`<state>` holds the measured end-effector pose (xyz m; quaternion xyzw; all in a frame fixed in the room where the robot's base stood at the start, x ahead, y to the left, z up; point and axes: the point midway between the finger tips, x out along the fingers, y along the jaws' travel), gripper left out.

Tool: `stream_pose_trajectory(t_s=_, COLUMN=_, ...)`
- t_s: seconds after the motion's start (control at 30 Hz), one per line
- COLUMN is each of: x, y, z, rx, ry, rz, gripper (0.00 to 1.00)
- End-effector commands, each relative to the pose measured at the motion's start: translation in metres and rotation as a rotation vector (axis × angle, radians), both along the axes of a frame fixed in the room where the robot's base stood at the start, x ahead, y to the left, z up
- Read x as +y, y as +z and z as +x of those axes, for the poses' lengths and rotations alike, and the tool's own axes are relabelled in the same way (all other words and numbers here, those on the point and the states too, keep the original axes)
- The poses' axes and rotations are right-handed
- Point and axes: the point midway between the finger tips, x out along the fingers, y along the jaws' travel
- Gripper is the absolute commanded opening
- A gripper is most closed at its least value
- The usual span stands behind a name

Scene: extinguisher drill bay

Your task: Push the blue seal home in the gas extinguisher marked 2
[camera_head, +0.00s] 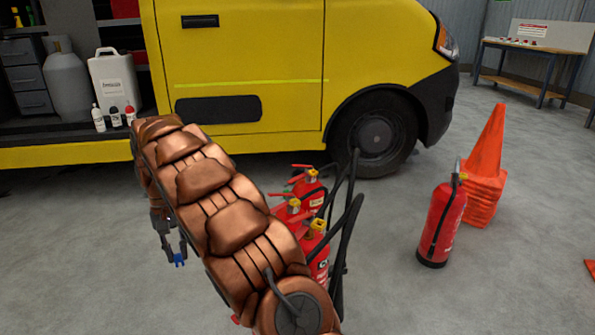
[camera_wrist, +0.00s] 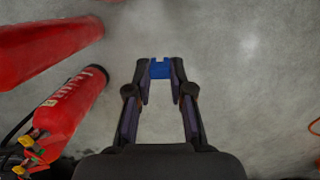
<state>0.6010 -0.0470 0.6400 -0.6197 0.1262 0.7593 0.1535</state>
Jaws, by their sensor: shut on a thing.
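My gripper (camera_wrist: 160,72) is shut on the blue seal (camera_wrist: 160,66), a small notched block between the fingertips in the wrist view. In the head view the seal (camera_head: 179,260) hangs below my arm, over bare floor. Several red extinguishers stand right of my arm in the head view, one at the back (camera_head: 309,190) and one at the front (camera_head: 318,250), partly hidden by my arm. I cannot read a number 2 on any of them. In the wrist view a red extinguisher (camera_wrist: 65,112) with a yellow valve is left of my gripper, apart from it.
A lone extinguisher (camera_head: 441,222) stands at right beside stacked orange cones (camera_head: 485,175). A yellow van (camera_head: 250,75) fills the back, with bottles and a grey cylinder (camera_head: 66,80) at left. A workbench (camera_head: 530,48) is far right. Floor at front left is clear.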

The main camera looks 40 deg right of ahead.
Motion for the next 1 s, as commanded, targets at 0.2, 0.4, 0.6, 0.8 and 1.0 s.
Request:
stream_pose_trajectory(t_s=0.2, x=-0.049, y=0.025, z=0.002, rx=0.004, ry=-0.374, rz=0.0, gripper=0.0)
stream_pose_trajectory(t_s=0.4, x=-0.093, y=0.038, z=0.001, rx=0.0, ry=-0.725, rz=0.0, gripper=0.0)
stream_pose_trajectory(t_s=0.6, x=-0.139, y=0.052, z=-0.009, rx=0.004, ry=-1.083, rz=-0.001, gripper=0.0)
stream_pose_trajectory(t_s=0.8, x=-0.188, y=0.065, z=-0.025, rx=0.004, ry=-1.45, rz=-0.003, gripper=0.0)
stream_pose_trajectory(t_s=1.0, x=-0.238, y=0.08, z=-0.049, rx=0.007, ry=-1.826, rz=-0.004, gripper=0.0)
